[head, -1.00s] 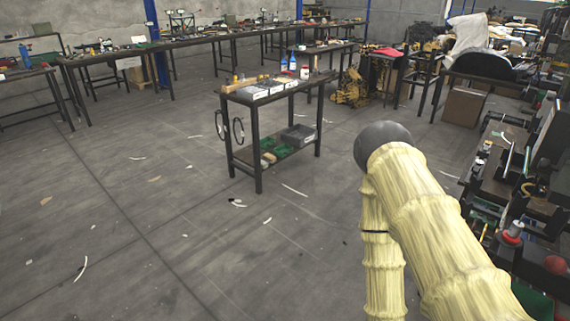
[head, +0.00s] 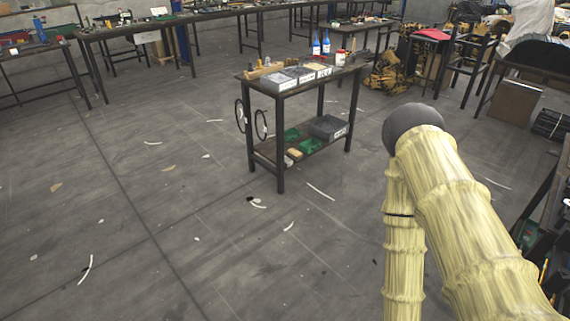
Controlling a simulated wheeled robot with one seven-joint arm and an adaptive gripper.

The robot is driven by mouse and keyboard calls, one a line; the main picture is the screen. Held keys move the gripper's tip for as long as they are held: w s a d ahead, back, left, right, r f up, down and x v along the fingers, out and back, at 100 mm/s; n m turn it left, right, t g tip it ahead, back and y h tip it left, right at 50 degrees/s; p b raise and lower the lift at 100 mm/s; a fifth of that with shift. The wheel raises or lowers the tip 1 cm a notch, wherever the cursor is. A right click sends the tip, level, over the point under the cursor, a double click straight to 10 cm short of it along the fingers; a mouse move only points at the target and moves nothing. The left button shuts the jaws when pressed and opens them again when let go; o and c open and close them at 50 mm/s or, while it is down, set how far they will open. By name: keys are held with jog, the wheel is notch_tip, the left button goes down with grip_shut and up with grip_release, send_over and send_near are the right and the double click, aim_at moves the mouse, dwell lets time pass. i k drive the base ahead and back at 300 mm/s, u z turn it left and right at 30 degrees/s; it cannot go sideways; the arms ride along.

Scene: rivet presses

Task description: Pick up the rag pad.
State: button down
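I cannot make out the rag pad for certain. A red, flat, cloth-like thing (head: 431,35) lies on a stand at the back right, too small to identify. A small tan block or pad (head: 295,153) lies on the lower shelf of the dark work table (head: 283,97), also unclear. My gripper is not in view; only my arm in its pale yellow sleeve shows at the right.
Green trays (head: 309,146) and a grey bin (head: 328,127) sit below. Long benches line the back. The floor (head: 150,220) at left is open, with scattered scraps.

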aim_at(287, 162)
jog(key=z, duration=0.2)
jog(key=i, duration=2.6)
jog(key=u, duration=0.2)
jog(key=i, duration=1.3)
jog(key=u, duration=0.2)
